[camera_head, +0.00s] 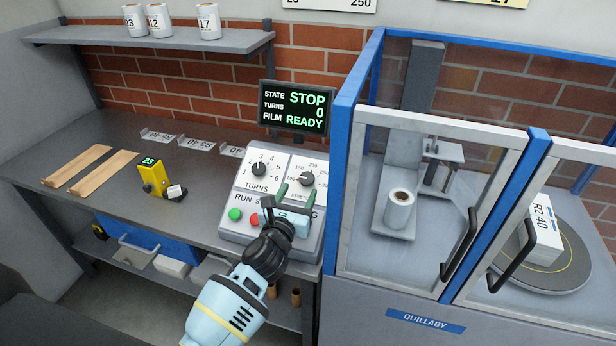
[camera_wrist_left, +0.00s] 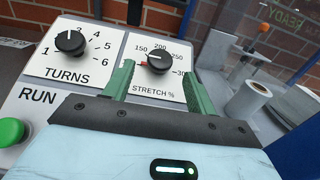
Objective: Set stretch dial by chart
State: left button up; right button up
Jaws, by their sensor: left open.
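The stretch dial (camera_head: 306,179) is a black knob on the right plate of the sloped control panel (camera_head: 232,208). It also shows in the left wrist view (camera_wrist_left: 159,61), with 150 to 300 printed around it and a red mark at its lower left. Its exact setting is hard to read. My left gripper (camera_head: 297,191) is open, its green fingers empty. In the left wrist view its fingertips (camera_wrist_left: 157,70) lie to either side of the dial, apparently just short of it. A chart (camera_head: 330,4) on the wall is mostly cut off. My right gripper is out of view.
The turns dial (camera_head: 258,169) and green run button (camera_head: 235,214) sit left of the stretch dial. A screen (camera_head: 297,108) reads STOP, 0, READY. The blue-framed wrapper cabinet (camera_head: 345,115) stands close on the right. A yellow device (camera_head: 153,179) showing 23 stands on the bench.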

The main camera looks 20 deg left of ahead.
aim_at(307, 177)
pick_arm(q)
jog(key=w, duration=0.6)
jog(key=shift+w+d+f, duration=0.1)
jog(key=shift+d+f, duration=0.05)
jog(key=shift+d, duration=0.05)
jog(key=shift+w+b, duration=0.35)
jog(key=shift+w, duration=0.25)
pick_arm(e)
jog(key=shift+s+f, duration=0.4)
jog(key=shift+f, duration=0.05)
pick_arm(q)
jog(key=shift+r, duration=0.2)
jog(key=c, duration=0.9)
jog(key=shift+c, duration=0.2)
